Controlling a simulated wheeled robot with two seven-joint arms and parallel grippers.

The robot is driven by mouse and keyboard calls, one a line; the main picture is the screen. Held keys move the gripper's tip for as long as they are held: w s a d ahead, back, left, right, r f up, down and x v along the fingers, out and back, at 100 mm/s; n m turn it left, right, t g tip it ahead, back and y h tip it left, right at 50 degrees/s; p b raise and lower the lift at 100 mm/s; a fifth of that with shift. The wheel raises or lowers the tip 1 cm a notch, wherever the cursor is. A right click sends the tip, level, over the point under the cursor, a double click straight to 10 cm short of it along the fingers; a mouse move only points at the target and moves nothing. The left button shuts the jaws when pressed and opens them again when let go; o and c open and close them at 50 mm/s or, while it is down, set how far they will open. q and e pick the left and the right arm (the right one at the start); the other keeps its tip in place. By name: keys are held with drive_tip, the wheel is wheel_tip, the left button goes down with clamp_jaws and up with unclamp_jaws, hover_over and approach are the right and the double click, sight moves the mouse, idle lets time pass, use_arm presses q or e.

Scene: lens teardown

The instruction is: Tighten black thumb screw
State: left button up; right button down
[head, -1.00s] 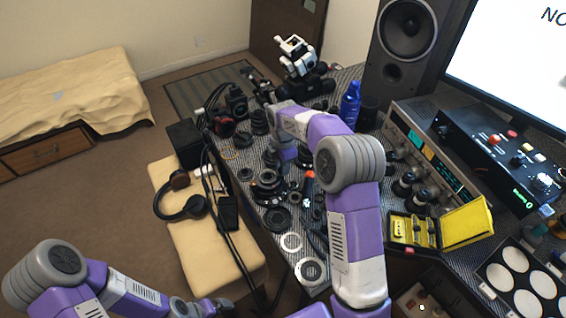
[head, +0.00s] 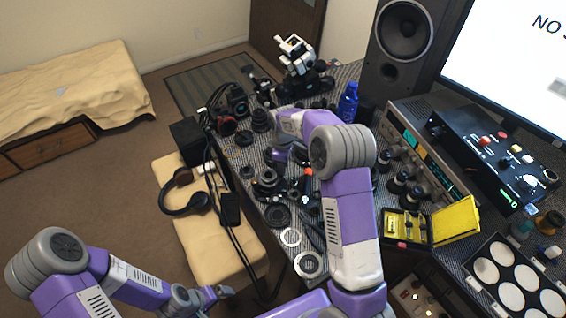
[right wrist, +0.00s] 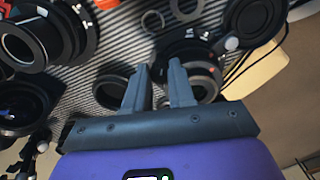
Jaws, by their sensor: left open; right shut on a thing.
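My right gripper (right wrist: 160,82) is over the table of lens parts; its two fingers point down among dark rings in the right wrist view. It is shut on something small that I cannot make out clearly. I cannot pick out the black thumb screw for certain. A dark lens assembly with a grey ring (right wrist: 203,74) lies just right of the fingertips. In the head view, my right arm comes over the table and the fingertips are hidden. My left gripper (head: 222,292) is open and empty, low beside the cream bench.
Lens rings, including a pale one (head: 309,264), crowd the patterned table. A blue bottle (head: 348,102), a speaker (head: 403,40) and a yellow case (head: 455,222) stand around my right arm. Headphones (head: 186,195) and cables lie on the cream bench (head: 215,240).

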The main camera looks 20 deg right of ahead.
drive_tip(key=shift+m, duration=0.3)
drive_tip(key=c, duration=0.9)
unclamp_jaws()
drive_tip(key=shift+c, duration=0.2)
